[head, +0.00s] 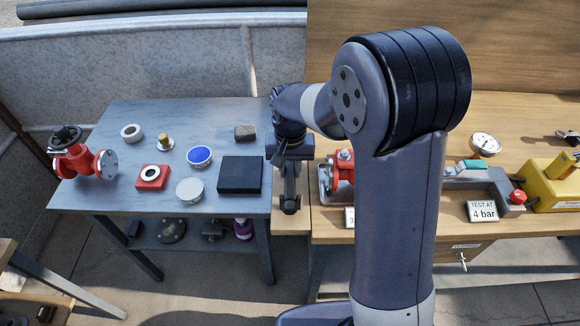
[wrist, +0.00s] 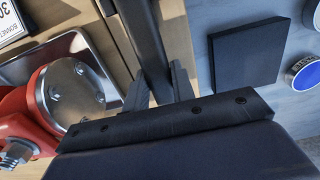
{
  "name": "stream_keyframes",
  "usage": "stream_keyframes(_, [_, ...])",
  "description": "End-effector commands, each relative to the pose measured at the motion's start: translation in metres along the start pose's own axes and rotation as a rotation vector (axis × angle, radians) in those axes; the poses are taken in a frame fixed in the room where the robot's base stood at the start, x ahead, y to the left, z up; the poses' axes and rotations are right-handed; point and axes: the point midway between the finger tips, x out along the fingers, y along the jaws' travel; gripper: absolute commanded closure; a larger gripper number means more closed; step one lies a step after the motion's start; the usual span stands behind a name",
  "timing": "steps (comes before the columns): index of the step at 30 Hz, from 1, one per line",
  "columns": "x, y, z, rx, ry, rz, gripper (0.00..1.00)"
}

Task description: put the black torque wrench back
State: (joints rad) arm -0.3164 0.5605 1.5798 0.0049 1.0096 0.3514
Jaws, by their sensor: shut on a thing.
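My gripper (head: 289,170) is at the gap between the grey table and the wooden bench, and is shut on a long dark bar, which looks like the black torque wrench (head: 290,203). In the wrist view, the fingers (wrist: 158,90) close around the wrench (wrist: 148,40), which runs from between them out past the top edge. Its far end is out of that view, and its gripped part is partly hidden by the fingers. In the head view, its lower end shows over the wooden bench's left edge.
The grey table (head: 115,190) holds a black square pad (head: 241,175), a blue-topped tin (head: 199,156) and a red valve (head: 85,155). On the wooden bench (head: 390,225), a red valve part (head: 344,168) sits in a metal tray close right of my gripper. My arm hides the bench's middle.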

Motion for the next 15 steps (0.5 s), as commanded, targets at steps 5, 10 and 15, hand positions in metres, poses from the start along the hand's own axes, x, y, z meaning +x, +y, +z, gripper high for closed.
stream_keyframes(5, [0.0051, -0.0001, -0.0003, 0.0, 0.001, 0.0, 1.0])
stream_keyframes(10, [0.0066, -0.0001, -0.0003, 0.0, 0.001, 0.0, 1.0])
stream_keyframes(15, [0.0065, -0.0001, -0.0003, 0.0, 0.001, 0.0, 0.7])
